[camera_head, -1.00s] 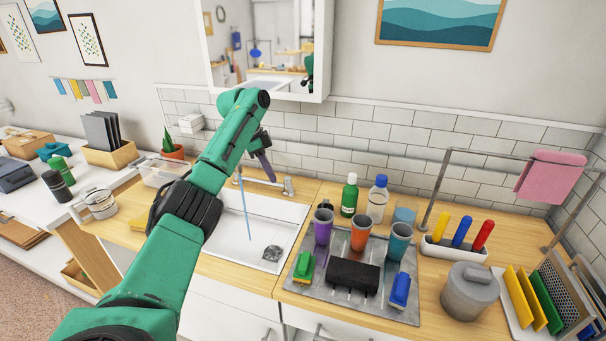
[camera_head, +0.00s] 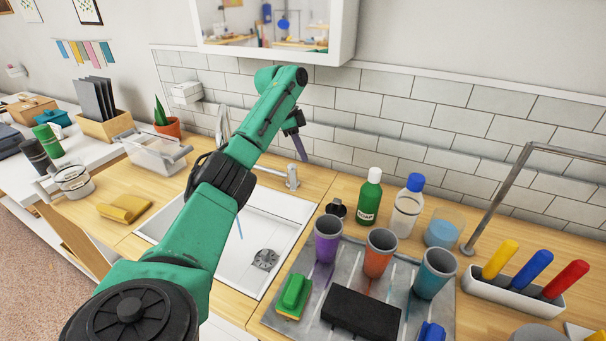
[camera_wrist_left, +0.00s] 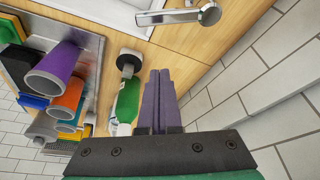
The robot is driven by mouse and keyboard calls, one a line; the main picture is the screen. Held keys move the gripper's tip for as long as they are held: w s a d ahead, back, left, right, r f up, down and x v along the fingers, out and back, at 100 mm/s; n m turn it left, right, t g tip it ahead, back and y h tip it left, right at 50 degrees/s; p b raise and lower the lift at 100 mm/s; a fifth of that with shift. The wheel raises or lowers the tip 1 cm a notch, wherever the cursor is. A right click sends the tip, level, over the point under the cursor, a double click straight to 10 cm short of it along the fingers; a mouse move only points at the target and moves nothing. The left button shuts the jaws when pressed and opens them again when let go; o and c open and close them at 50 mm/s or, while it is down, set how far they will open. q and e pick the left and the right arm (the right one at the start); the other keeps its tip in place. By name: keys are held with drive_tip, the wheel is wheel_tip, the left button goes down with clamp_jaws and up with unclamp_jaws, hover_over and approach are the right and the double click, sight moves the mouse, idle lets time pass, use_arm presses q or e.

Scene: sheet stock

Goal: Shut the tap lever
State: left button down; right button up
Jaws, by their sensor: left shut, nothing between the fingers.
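The tap's silver lever end (camera_head: 291,177) stands at the back right of the white sink (camera_head: 283,228); my arm hides much of the tap. A thin blue stream of water (camera_head: 240,228) shows in the sink beside my arm. My left gripper (camera_head: 301,149) points down with its purple fingers shut and empty, just above and right of the lever end in the head view. In the left wrist view the metal lever end (camera_wrist_left: 207,14) lies beyond the shut fingertips (camera_wrist_left: 165,76), apart from them. My right gripper is not in view.
A green soap bottle (camera_head: 370,197) and a clear bottle with blue cap (camera_head: 406,207) stand right of the tap. Several cups, including a purple one (camera_head: 327,240), stand on the grey mat (camera_head: 303,320). The tiled wall (camera_head: 400,110) is close behind.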

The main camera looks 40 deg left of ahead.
sight(293, 177)
use_arm(q)
drive_tip(key=p+x, duration=0.3)
drive_tip(key=x, duration=0.6)
drive_tip(key=shift+s, duration=0.2)
drive_tip(key=shift+s+a+f+p, duration=0.1)
drive_tip(key=shift+s+a+p, duration=0.9)
drive_tip(key=shift+s+a, duration=0.25)
drive_tip(key=shift+s, duration=0.15)
drive_tip(key=shift+f, duration=0.1)
drive_tip(key=shift+w, duration=0.2)
